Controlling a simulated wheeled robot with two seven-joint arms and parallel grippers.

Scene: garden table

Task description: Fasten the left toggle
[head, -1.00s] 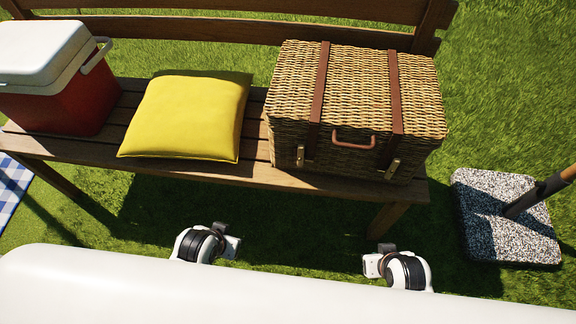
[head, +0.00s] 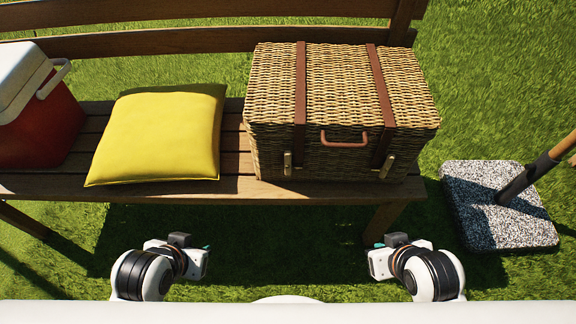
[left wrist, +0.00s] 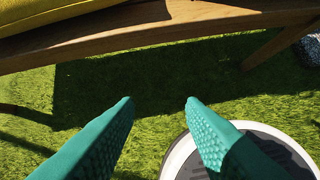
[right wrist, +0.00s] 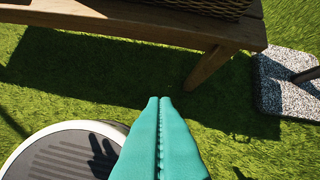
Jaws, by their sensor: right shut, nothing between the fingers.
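A closed wicker basket (head: 340,95) stands on the wooden bench, with two brown straps over its lid and a brown handle in front. The left toggle (head: 287,163) is a small brass-coloured piece at the lower end of the left strap. The right toggle (head: 386,167) is at the lower end of the right strap. Whether either is fastened is too small to tell. My left gripper (left wrist: 158,102) is open and empty, in front of and below the bench seat. My right gripper (right wrist: 159,102) is shut and empty, in front of the bench's right end. Neither touches the basket.
The bench seat (head: 60,186) also bears a yellow cushion (head: 160,133) and a red cooler (head: 40,125) to the left. A speckled parasol base (head: 495,210) with a pole stands on the grass at right. The space between my grippers and the basket front is clear.

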